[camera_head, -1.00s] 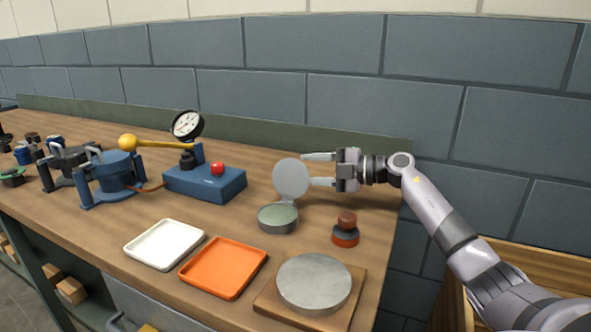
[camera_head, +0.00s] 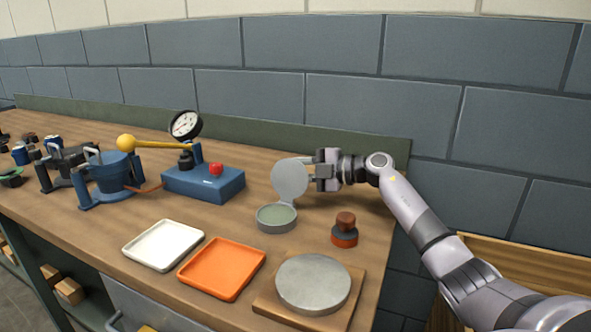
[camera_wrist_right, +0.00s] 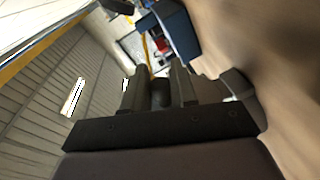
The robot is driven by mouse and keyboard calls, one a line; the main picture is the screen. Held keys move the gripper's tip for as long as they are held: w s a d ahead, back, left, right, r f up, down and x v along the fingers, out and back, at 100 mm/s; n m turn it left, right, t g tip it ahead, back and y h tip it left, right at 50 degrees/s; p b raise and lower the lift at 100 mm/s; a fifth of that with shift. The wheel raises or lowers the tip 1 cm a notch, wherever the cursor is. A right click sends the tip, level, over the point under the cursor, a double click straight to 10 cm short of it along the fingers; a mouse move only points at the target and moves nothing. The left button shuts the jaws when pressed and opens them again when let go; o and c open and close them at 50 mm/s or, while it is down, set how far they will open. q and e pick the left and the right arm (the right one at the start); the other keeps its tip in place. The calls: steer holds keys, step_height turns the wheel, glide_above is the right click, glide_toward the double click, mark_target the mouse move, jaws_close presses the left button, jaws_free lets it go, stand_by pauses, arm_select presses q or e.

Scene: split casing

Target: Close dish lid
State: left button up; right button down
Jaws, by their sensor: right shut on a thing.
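The dish (camera_head: 276,218) is a small round grey cup with a pale green inside, standing on the bench. Its round grey lid (camera_head: 290,180) stands upright at the back of the dish, open. My right gripper (camera_head: 307,171) comes in from the right at lid height, its fingers at the lid's right edge and partly behind it. It is shut on the lid. In the right wrist view the two dark fingers (camera_wrist_right: 160,92) are close together with a dark piece between them; the dish is not clear there. My left gripper is not in view.
A wooden-topped stamp (camera_head: 345,230) stands right of the dish. In front lie a white tray (camera_head: 163,245), an orange tray (camera_head: 222,268) and a round metal plate (camera_head: 313,284) on a board. A blue gauge press (camera_head: 204,183) stands to the left.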

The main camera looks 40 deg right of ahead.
mark_target(290, 165)
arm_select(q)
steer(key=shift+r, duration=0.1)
arm_select(e)
steer(key=shift+s+a+r+n+p, duration=0.25)
steer(key=shift+a+r+n+p, duration=0.25)
steer(key=shift+n+p, duration=0.4)
steer(key=shift+s+a+r+n+h+p, duration=0.25)
steer(key=shift+a+n+p, duration=0.15)
steer(key=shift+n+p, duration=0.15)
steer(key=shift+s+a+r+n+h+p, duration=0.15)
steer(key=shift+a+n+h+p, duration=0.15)
steer(key=shift+n+p, duration=0.25)
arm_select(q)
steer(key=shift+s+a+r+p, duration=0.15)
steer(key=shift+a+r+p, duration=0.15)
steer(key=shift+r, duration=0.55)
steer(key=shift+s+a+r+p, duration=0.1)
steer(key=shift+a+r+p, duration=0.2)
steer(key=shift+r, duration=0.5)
arm_select(e)
steer(key=shift+s+a+n, duration=0.35)
steer(key=shift+a+n, duration=0.3)
steer(key=shift+n, duration=0.35)
